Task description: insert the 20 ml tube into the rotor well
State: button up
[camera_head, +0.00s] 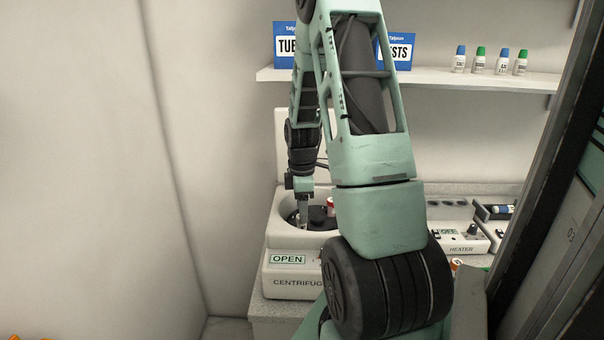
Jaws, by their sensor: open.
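The white centrifuge (292,284) stands on the counter with its lid up and a green OPEN label on its front. Its dark rotor (317,216) shows inside the round bowl, partly hidden by my arm. A small tube with a red and white top (331,206) stands at the rotor, just right of my gripper; I cannot tell whether it is the 20 ml tube. My gripper (303,226) points down into the left part of the bowl and is open. The wells are too small and too covered to make out.
A white heater (462,243) stands on the counter to the right, with a dark rack holding a blue-capped tube (500,209) beside it. A shelf (470,77) above holds several capped bottles and blue boxes. A dark frame (550,190) rises at the right. The left wall is bare.

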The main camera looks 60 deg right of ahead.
notch_tip(320, 180, up, 14)
jog(key=b, duration=0.2)
jog(key=shift+f, duration=0.15)
dwell(0.5)
jog(key=w+a+f+b, duration=0.1)
jog(key=w+a+f, duration=0.15)
jog(key=a, duration=1.35)
jog(key=w+a+f, duration=0.2)
jog(key=w+a, duration=0.1)
jog(key=a, duration=1.3)
jog(key=s+a+f+b, duration=0.1)
jog(key=s+a+f, duration=0.3)
jog(key=s+a, duration=1.2)
jog(key=shift+f+n+y, duration=0.2)
jog(key=shift+n+y, duration=0.1)
